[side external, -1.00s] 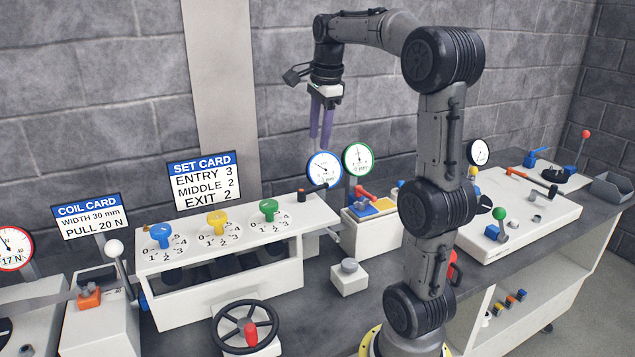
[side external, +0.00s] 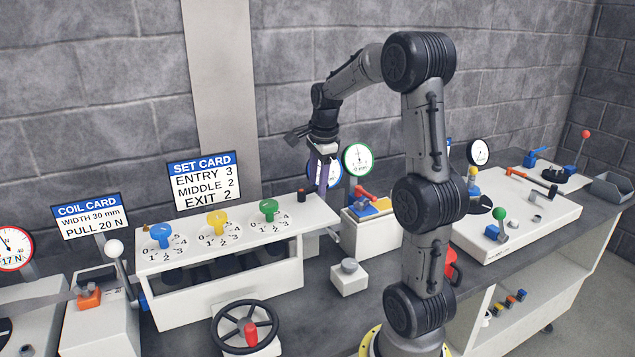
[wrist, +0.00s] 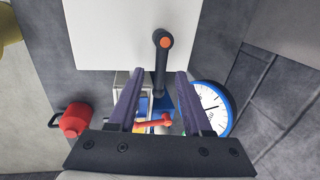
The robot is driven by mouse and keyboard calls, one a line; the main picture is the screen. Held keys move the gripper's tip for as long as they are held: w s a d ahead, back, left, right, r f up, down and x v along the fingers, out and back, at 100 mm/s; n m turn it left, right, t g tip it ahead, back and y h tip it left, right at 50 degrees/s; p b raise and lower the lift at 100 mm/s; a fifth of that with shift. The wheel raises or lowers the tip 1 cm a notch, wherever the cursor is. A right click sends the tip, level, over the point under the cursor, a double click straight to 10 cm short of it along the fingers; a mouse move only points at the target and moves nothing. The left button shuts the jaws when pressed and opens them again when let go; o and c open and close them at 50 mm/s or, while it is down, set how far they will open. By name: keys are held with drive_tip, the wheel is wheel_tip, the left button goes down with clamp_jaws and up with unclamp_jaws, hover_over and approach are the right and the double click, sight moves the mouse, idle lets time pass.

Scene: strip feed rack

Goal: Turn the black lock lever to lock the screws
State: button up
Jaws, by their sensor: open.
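The black lock lever (side external: 302,196) is at the right end of the white rack's top (side external: 285,216). In the wrist view the lever (wrist: 160,66) is a black bar with an orange spot at its pivot, running down the picture past the rack's edge. My gripper (side external: 321,188) is open and empty, its purple fingers pointing down near the lever. In the wrist view my gripper (wrist: 160,72) has one finger on each side of the lever bar, with visible gaps; I cannot tell the height between them. The blue (side external: 160,235), yellow (side external: 217,222) and green (side external: 268,208) screws stand on numbered scales.
A blue-rimmed gauge (wrist: 207,107) is close to the right finger in the wrist view. A green-rimmed gauge (side external: 358,158) and a box with a red lever (side external: 364,194) stand right of the rack. A handwheel (side external: 246,328) is in front. The wall is behind.

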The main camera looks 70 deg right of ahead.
drive_tip(key=shift+f, duration=0.25)
clamp_jaws()
idle(1.4)
